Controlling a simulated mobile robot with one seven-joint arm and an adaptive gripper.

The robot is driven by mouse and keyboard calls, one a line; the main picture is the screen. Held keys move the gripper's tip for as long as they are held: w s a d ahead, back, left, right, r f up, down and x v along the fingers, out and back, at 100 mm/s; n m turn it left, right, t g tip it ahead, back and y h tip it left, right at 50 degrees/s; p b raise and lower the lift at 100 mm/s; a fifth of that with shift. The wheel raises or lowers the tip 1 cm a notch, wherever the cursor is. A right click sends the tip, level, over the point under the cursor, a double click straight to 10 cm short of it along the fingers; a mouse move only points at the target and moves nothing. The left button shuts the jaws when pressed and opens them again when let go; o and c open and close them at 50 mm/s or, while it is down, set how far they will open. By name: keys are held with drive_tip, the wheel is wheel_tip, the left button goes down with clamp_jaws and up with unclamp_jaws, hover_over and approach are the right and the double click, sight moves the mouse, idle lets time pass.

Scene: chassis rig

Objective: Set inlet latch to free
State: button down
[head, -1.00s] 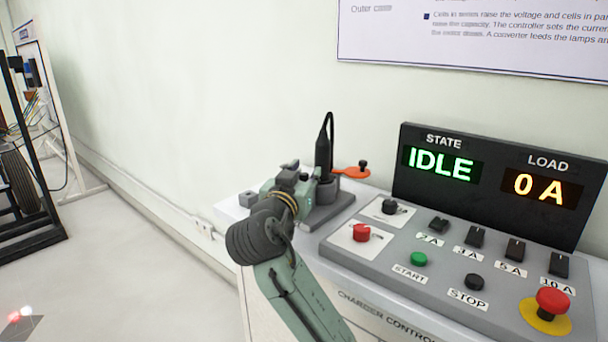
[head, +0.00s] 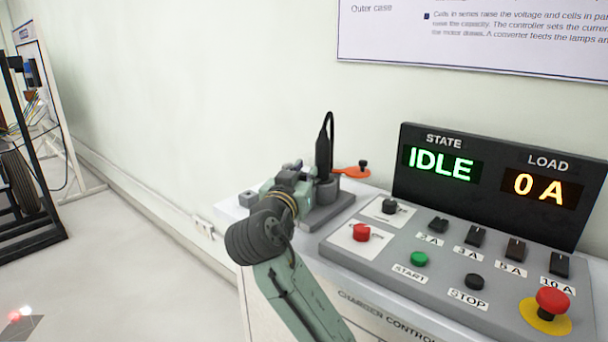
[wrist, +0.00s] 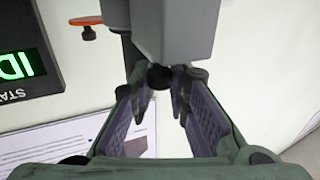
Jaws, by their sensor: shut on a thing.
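My gripper (head: 297,172) is at the left end of the console top, beside the grey socket block (head: 325,192) that holds a black plug with a cable (head: 323,150). In the wrist view my gripper (wrist: 166,84) has its fingers closed about a small dark round knob (wrist: 160,77) at the end of a grey body (wrist: 176,30). An orange lever (head: 350,172) with a black knob sticks out to the right of the plug, apart from my fingers; it also shows in the wrist view (wrist: 84,20). No latch marking is readable, and my gripper hides part of the block.
The control panel (head: 410,232) with switches, buttons and a red stop knob (head: 552,302) lies to the right. Its display (head: 490,180) reads IDLE and 0 A. The wall (head: 220,90) stands behind.

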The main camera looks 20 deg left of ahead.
drive_tip(key=shift+s+a, duration=0.25)
drive_tip(key=shift+s, duration=0.35)
drive_tip(key=shift+s+a, duration=0.25)
drive_tip(key=shift+s, duration=0.35)
drive_tip(key=c, duration=1.5)
unclamp_jaws()
drive_tip(key=s, duration=1.2)
drive_tip(key=shift+d, duration=0.3)
